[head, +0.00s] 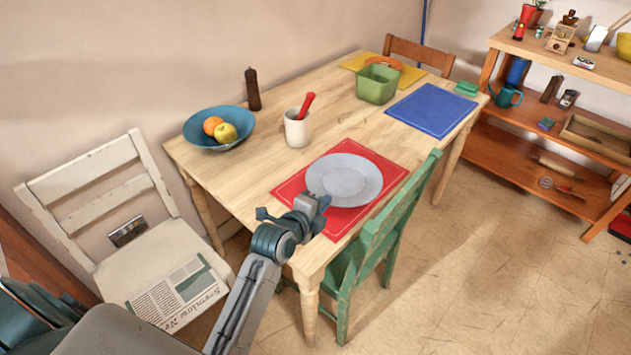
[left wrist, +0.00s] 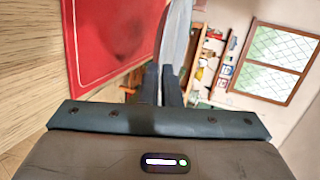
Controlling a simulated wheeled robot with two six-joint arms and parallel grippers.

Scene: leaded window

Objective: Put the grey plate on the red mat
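The grey plate (head: 344,178) is over the middle of the red mat (head: 385,165), at the table's front edge in the head view. It looks roughly level; I cannot tell for sure whether it touches the mat. My left gripper (head: 318,204) is at the plate's near left rim, its fingers closed on the rim. In the left wrist view the plate (left wrist: 177,32) shows nearly edge-on, running down to the close-set fingers (left wrist: 162,84), with the red mat (left wrist: 105,40) beside it. My right gripper is in neither view.
On the table (head: 250,178) are a blue bowl with fruit (head: 219,128), a white mortar (head: 297,128), a brown mill (head: 253,90), a green bin (head: 377,84) and a blue mat (head: 432,110). A green chair (head: 378,235) stands close at the front, a white chair (head: 110,195) at left.

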